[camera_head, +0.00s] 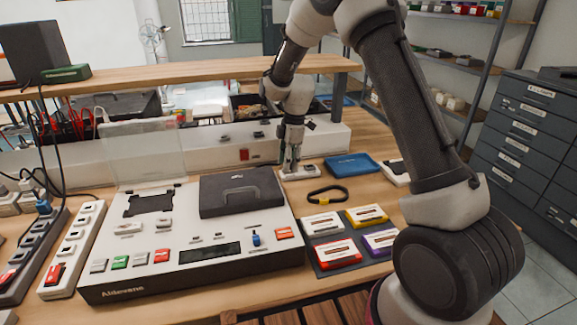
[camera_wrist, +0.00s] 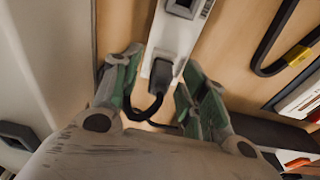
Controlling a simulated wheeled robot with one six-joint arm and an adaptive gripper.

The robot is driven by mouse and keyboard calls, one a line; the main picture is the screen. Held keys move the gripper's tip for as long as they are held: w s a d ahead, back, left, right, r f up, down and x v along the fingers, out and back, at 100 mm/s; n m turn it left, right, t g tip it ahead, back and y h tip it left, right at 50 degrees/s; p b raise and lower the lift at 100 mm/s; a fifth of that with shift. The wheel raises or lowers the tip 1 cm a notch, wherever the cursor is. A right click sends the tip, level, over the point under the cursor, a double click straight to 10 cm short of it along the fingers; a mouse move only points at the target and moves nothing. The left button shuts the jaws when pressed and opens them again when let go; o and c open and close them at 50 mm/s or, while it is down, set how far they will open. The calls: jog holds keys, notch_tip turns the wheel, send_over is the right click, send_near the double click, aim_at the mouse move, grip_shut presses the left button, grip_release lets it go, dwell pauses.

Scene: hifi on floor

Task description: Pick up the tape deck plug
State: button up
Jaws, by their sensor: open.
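A black plug (camera_wrist: 161,74) with a black cord (camera_wrist: 146,110) sits at the near end of a white power strip (camera_wrist: 180,38) in the wrist view. I take it for the tape deck plug. My gripper (camera_wrist: 162,68) is open, with one green-sided finger on each side of the plug. Gaps show between the fingers and the plug. In the head view my gripper (camera_head: 291,168) points down at the white strip (camera_head: 302,173) behind the deck, and the plug cannot be made out there. The large white tape deck (camera_head: 130,290) stands in front, at the left.
A black loop with a yellow tag (camera_head: 327,195) lies to the right of the strip. Several cassettes lie on a dark mat (camera_head: 320,240) beside the deck. A blue tray (camera_head: 352,166) stands behind. A white box (camera_head: 333,138) stands behind the strip.

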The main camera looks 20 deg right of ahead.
jog(key=shift+f, duration=0.1)
jog(key=shift+c, duration=0.4)
grip_shut()
